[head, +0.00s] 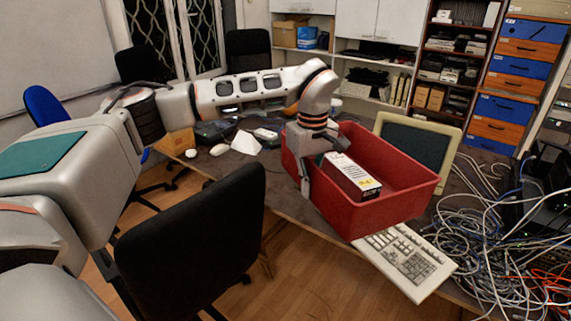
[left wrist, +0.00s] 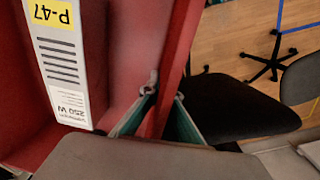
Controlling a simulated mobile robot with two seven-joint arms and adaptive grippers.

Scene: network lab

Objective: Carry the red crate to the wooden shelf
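The red crate (head: 405,206) is at the middle right of the head view, by the table's near edge and partly over a keyboard. I cannot tell whether its base touches the table. A white box with a yellow label (head: 352,176) lies inside it; the box also shows in the left wrist view (left wrist: 62,58). My left gripper (head: 305,185) points down at the crate's left wall. In the left wrist view my left gripper's fingers (left wrist: 163,94) are on either side of the crate wall (left wrist: 177,50), closed on it. My right gripper is out of view. I cannot pick out the wooden shelf with certainty.
A black chair (head: 195,235) stands in front of the table. A keyboard (head: 408,262), a monitor (head: 418,140) and tangled cables (head: 490,235) are close around the crate. Shelves with boxes (head: 458,60) stand at the back, beside blue and orange drawers (head: 512,75).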

